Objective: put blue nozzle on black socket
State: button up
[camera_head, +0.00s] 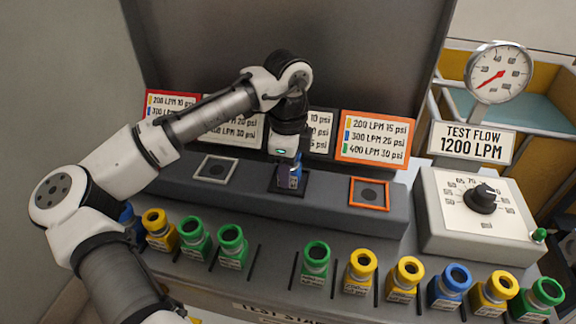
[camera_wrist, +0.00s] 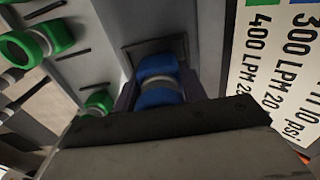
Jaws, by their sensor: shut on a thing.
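My gripper (camera_head: 289,163) is shut on a blue nozzle (camera_head: 296,174) at the middle of the grey ledge. In the wrist view the blue nozzle (camera_wrist: 157,72) sits between the dark fingers, with a pale band between its blue parts. The nozzle is roughly upright, directly over the black socket (camera_head: 274,187), a dark square frame on the ledge. The nozzle and fingers hide the socket's centre. I cannot tell whether the nozzle's lower end is seated or just above it. The socket's dark edge (camera_wrist: 128,50) also shows beyond the nozzle in the wrist view.
A white-framed socket (camera_head: 215,168) is to the left and an orange-framed socket (camera_head: 369,194) to the right, both empty. Several yellow, green and blue nozzles stand along the front rack. Label cards (camera_head: 375,138) stand behind the ledge. A dial box (camera_head: 480,215) and gauge (camera_head: 497,72) are at right.

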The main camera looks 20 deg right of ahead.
jog(key=o, duration=1.1)
notch_tip(320, 180, up, 12)
jog(key=shift+r, duration=0.1)
